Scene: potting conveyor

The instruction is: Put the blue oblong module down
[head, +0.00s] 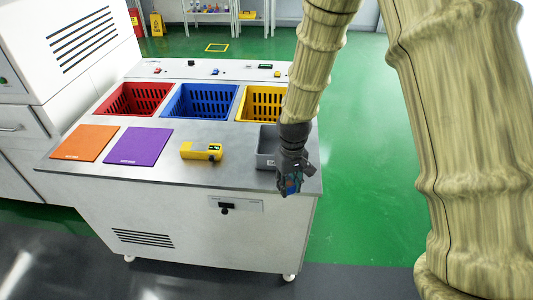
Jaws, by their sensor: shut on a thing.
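My gripper (290,182) is at the right front corner of the grey bench top (215,178). It points down and is shut on the blue oblong module (291,187), of which only a small blue part shows between the dark fingers. The rest of the module is hidden by the fingers.
Red (133,99), blue (200,102) and yellow (262,104) baskets are set in the bench's back half. An orange mat (86,142), a purple mat (139,146) and a yellow device (201,151) lie in front. Bare bench top lies between the yellow device and my gripper.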

